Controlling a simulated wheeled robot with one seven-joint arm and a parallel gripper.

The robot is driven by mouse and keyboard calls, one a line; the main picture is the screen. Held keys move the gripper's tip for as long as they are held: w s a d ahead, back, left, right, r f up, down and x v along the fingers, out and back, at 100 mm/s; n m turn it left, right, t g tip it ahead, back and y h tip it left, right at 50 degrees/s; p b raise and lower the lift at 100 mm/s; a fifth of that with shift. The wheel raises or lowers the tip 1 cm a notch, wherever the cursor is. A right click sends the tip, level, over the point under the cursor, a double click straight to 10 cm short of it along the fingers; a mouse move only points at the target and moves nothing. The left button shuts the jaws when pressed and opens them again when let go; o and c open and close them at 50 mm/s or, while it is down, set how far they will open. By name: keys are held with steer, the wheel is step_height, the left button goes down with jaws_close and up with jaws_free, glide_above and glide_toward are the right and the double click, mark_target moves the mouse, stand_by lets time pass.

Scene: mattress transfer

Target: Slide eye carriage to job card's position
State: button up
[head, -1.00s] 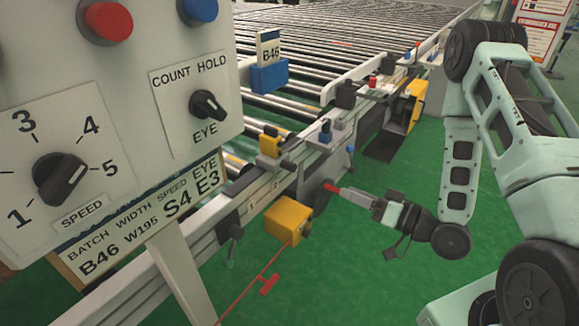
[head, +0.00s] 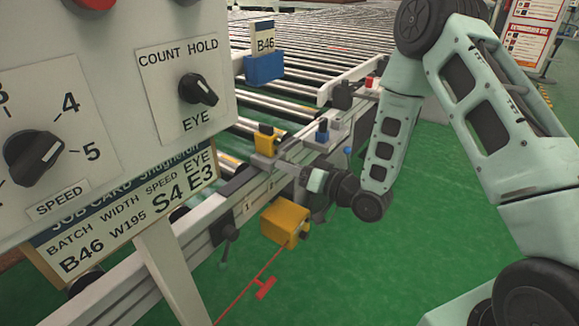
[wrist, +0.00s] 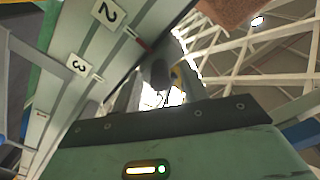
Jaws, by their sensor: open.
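The job card (head: 125,220) under the control panel reads B46, W195, S4, E3. A yellow eye block (head: 266,140) on a grey mount, which looks like the eye carriage, sits on the conveyor's side rail. My open gripper (head: 288,170) is at the rail just in front of and below it; the head view does not show whether they touch. In the wrist view, number plates 2 (wrist: 107,13) and 3 (wrist: 80,65) lie along the rail. A red pointer (wrist: 143,42) is beside plate 2. My fingers (wrist: 155,75) are dark and partly hidden there.
A yellow box (head: 285,222) with a red pull cord hangs below the rail. A black-handled clamp (head: 227,232) and a blue-knobbed block (head: 322,132) are nearby. The panel (head: 110,100) stands close on the left. Green floor (head: 400,260) is clear on the right.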

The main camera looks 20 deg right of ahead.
steer(key=shift+w+a, duration=0.25)
steer(key=shift+w, duration=0.05)
jaws_close()
steer(key=w+d, duration=0.4)
steer(key=d, duration=0.1)
steer(key=w+d, duration=0.2)
steer(key=d, duration=0.1)
steer(key=shift+d, duration=0.1)
jaws_free()
steer(key=shift+s, duration=0.1)
